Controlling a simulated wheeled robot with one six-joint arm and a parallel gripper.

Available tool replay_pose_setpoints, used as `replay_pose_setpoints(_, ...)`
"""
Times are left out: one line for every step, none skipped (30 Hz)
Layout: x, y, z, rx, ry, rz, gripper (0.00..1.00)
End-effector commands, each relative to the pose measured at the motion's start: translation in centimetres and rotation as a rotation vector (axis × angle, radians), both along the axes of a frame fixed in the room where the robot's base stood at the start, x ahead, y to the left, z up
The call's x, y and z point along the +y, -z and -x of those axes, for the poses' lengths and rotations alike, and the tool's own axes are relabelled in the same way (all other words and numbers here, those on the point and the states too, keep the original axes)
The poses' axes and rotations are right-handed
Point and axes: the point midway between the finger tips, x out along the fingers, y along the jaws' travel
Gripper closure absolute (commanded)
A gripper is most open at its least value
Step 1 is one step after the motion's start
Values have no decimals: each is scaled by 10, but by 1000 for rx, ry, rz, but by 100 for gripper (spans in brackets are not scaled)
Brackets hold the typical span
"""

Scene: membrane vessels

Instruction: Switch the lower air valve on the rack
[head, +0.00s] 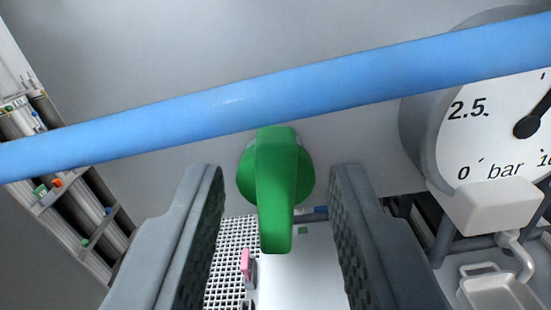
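A green valve handle (276,190) shows in the middle of the head view, on a grey panel just below a blue pipe. Its lever points down in the picture, toward me. My gripper (277,225) is open, with one grey ridged finger on each side of the handle. Gaps show between the handle and both fingers, so neither seems to touch it. The blue pipe hides the panel just above the handle. I cannot tell from this view whether this is the lower of several valves.
The blue pipe (290,88) crosses the whole view just above my fingers. A pressure gauge (500,130) marked bar is close on the right. A white perforated grid (232,250) and a small pink part (246,264) lie below. A rack with coloured fittings (75,190) stands at left.

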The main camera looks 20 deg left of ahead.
Motion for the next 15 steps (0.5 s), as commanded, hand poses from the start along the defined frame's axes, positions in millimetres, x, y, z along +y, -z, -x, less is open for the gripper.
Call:
replay_pose_setpoints(1,0,-2,0,0,0,66)
replay_pose_setpoints(1,0,-3,0,0,0,66)
replay_pose_setpoints(1,0,-3,0,0,0,66)
replay_pose_setpoints(1,0,-4,0,0,0,66)
replay_pose_setpoints(1,0,-4,0,0,0,66)
replay_pose_setpoints(1,0,-4,0,0,0,66)
replay_pose_setpoints(1,0,-4,0,0,0,66)
replay_pose_setpoints(1,0,-4,0,0,0,66)
replay_pose_setpoints(1,0,-4,0,0,0,66)
replay_pose_setpoints(1,0,-4,0,0,-1,66)
replay_pose_setpoints(1,0,-4,0,0,-1,70)
replay_pose_setpoints(1,0,-3,0,0,-1,78)
replay_pose_setpoints(1,0,-3,0,0,-1,84)
replay_pose_setpoints(1,0,-3,0,0,-1,90)
replay_pose_setpoints(1,0,-3,0,0,-1,94)
